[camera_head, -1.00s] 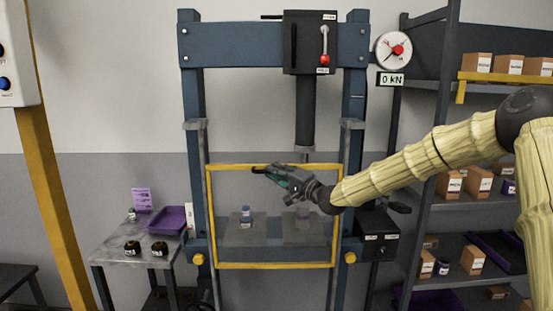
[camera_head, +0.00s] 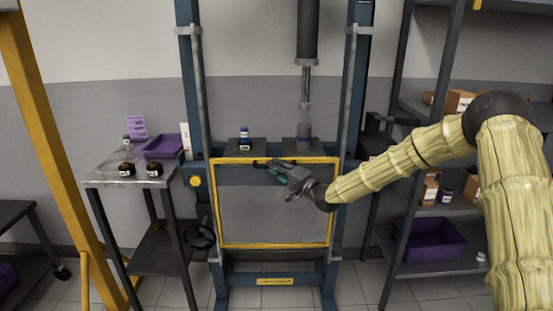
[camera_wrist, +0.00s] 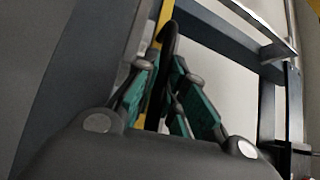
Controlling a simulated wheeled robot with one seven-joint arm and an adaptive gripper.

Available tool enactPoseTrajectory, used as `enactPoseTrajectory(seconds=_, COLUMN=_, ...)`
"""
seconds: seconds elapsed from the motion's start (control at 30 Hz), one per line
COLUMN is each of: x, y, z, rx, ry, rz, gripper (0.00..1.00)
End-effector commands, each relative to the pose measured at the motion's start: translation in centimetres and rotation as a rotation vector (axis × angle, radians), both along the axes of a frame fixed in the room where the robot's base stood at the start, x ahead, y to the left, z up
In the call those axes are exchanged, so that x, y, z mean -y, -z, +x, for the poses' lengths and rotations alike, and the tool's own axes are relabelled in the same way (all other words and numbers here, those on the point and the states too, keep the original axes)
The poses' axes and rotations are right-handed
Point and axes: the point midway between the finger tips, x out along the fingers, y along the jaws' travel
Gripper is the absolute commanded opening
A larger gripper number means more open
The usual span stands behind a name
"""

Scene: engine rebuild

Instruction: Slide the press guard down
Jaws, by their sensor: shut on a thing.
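The press guard (camera_head: 215,200) is a clear panel in a yellow frame on the front of the blue press. It stands low, with its top bar just below the blocks on the press bed. My gripper (camera_head: 278,168) is at the guard's top bar, shut on the black guard handle (camera_head: 259,163). In the wrist view the green-padded fingers (camera_wrist: 167,80) close around the dark curved handle (camera_wrist: 169,38), with a yellow frame strip behind it. The fingers hide part of the handle.
A small blue-capped bottle (camera_head: 244,142) stands on the left block. The press ram (camera_head: 305,85) hangs above the right block. A side table (camera_head: 110,180) with a purple tray (camera_head: 163,147) is at left. A shelf unit (camera_head: 400,235) is behind my arm at right.

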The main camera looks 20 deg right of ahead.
Motion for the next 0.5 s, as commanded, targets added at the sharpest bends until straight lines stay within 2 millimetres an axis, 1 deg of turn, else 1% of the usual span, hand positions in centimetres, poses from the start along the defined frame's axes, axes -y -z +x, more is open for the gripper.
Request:
enactPoseTrajectory(seconds=0.03, x=0.0, y=1.4, z=0.0, rx=-0.003, ry=-0.001, rz=-0.001, gripper=0.00)
enactPoseTrajectory(seconds=0.13, x=0.0, y=2.5, z=0.0, rx=-0.003, ry=-0.001, rz=-0.002, gripper=0.00)
enactPoseTrajectory(seconds=0.3, x=0.0, y=3.3, z=0.0, rx=-0.001, ry=0.000, rz=0.000, gripper=0.00)
enactPoseTrajectory(seconds=0.5, x=0.0, y=3.5, z=0.0, rx=-0.001, ry=0.000, rz=0.000, gripper=0.00)
